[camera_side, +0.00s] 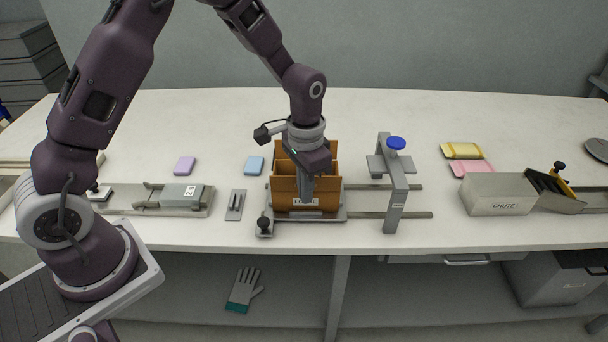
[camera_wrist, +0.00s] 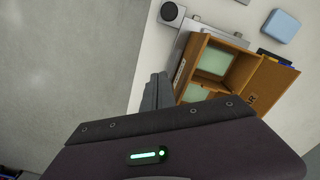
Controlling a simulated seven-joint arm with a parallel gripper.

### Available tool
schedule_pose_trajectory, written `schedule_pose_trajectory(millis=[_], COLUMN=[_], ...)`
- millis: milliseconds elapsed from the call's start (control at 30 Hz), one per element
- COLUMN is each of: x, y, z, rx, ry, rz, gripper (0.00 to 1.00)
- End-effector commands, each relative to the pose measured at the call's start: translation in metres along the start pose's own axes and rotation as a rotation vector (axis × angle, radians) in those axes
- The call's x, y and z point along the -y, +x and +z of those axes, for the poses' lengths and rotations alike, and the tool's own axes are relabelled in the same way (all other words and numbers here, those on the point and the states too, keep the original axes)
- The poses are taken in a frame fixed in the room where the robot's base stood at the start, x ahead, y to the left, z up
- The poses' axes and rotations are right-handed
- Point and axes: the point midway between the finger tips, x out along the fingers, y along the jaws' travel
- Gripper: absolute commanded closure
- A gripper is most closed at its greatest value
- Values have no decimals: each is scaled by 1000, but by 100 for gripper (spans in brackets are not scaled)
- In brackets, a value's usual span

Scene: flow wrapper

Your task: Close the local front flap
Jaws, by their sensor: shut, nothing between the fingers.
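The orange-brown carton (camera_side: 329,185) stands in a grey fixture at the middle of the table. Its front face has a white label reading LOCAL (camera_side: 305,202). My gripper (camera_side: 307,196) is shut and empty, pointing down at the carton's front side and hiding part of it. In the wrist view my fingers (camera_wrist: 157,92) are beside the carton's labelled front edge (camera_wrist: 180,73); I cannot tell if they touch it. The carton's top (camera_wrist: 233,72) is open, showing pale green contents in two compartments. One flap (camera_wrist: 271,87) stands outward on the far side. The front flap's exact angle is unclear.
A grey clamp post with a blue knob (camera_side: 396,144) stands right of the carton over rails. A black knob (camera_side: 264,223) sits at the fixture's front left corner. Further right is a CHUTE box (camera_side: 499,194). A blue block (camera_side: 254,165) lies behind left. The table's front edge is close.

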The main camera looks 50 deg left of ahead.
Motion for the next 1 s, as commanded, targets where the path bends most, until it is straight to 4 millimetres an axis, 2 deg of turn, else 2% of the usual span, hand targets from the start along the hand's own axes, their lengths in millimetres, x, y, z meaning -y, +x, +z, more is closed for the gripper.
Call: schedule_pose_trajectory(millis=[500, 633, 1000], x=[29, 27, 19], y=[0, -2, -35], z=[-17, -16, -12], rx=[-1, -1, -2], ry=[-2, 0, 1], rz=[0, 0, 0], gripper=[100, 100, 100])
